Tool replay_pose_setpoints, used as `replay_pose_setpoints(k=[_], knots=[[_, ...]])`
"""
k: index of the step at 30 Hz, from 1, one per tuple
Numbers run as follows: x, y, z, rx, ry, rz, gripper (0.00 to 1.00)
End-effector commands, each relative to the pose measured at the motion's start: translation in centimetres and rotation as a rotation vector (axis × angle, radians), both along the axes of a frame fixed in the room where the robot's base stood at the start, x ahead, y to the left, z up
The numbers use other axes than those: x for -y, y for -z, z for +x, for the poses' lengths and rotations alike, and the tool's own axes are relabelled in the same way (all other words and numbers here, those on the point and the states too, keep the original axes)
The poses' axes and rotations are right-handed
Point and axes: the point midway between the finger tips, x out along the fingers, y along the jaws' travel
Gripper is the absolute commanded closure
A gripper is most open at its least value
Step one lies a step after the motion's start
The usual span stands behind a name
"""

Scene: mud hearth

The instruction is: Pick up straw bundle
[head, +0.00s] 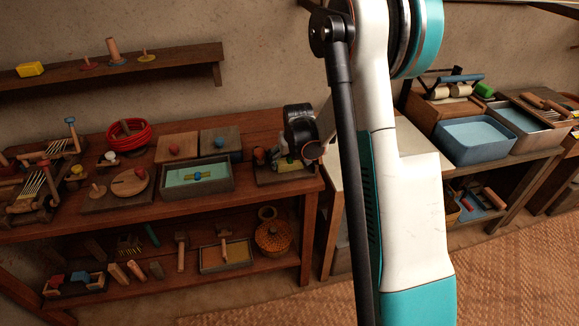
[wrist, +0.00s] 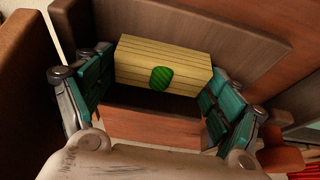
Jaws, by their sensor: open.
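In the wrist view a pale yellow straw bundle (wrist: 190,66), shaped like a slatted block with a round green patch (wrist: 161,78) on its near side, lies inside a brown wooden tray (wrist: 140,122). My gripper (wrist: 160,92) is open, with one teal-padded finger at each end of the bundle. The right finger is close to the bundle's end; I cannot tell whether it touches. In the head view my gripper (head: 287,160) is low over the small wooden tray (head: 285,178) at the right end of the shelf, and the bundle is not clear there.
A grey box (head: 197,188) with a green inside stands left of the tray. A red coiled bowl (head: 128,134) and wooden boards (head: 175,147) are further left. High wooden walls (wrist: 220,25) stand close around the bundle.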

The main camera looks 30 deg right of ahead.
Motion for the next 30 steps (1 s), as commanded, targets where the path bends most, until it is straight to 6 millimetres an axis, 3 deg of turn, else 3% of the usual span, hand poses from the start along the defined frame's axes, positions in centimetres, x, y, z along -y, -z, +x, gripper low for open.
replay_pose_setpoints(k=[6, 11, 23, 30], knots=[[0.0, 0.1, 0.0, 0.000, 0.000, 0.000, 0.15], [0.0, 0.1, 0.0, 0.000, 0.000, 0.000, 0.49], [-0.1, 0.0, 0.1, 0.000, 0.000, 0.000, 0.49], [-0.8, -1.7, 0.2, 0.000, 0.000, -0.001, 0.49]])
